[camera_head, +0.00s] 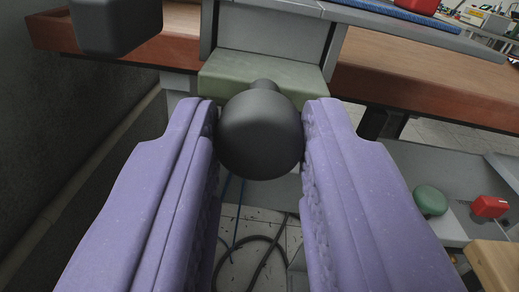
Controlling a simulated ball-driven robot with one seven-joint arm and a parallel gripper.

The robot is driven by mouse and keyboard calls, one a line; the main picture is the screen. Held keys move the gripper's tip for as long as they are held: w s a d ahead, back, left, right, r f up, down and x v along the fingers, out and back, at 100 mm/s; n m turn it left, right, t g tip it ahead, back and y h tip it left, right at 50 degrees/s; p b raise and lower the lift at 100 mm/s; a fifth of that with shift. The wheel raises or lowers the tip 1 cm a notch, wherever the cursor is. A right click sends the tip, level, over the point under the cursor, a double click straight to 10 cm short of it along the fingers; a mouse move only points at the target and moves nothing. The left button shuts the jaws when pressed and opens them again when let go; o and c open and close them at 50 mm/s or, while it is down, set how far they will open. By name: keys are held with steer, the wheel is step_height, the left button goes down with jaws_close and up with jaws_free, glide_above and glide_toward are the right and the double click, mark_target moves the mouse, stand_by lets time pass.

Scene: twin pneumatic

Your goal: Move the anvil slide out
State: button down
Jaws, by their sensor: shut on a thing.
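My gripper (260,130) has two purple fingers reaching up from the bottom of the view. They are shut on a dark round knob (260,138), one finger on each side. The knob stands out from a pale green block (225,80), which sits in a grey frame under the worktop. I take the green block to be the anvil slide. The knob's short neck shows behind its head.
A dark block (115,25) hangs at upper left by the wooden bench edge (420,105). A grey wall (60,130) is close on the left. At lower right are a green button (430,200) and a red button (489,206). Dark cables (262,262) lie below.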

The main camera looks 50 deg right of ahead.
steer(key=b+v, duration=0.1)
steer(key=v, duration=1.1)
steer(key=shift+a, duration=0.55)
steer(key=shift+w+r, duration=0.1)
steer(key=c, duration=0.8)
jaws_free()
steer(key=shift+c, duration=0.2)
steer(key=p+v, duration=0.1)
steer(key=v, duration=0.6)
steer(key=shift+s+a, duration=0.3)
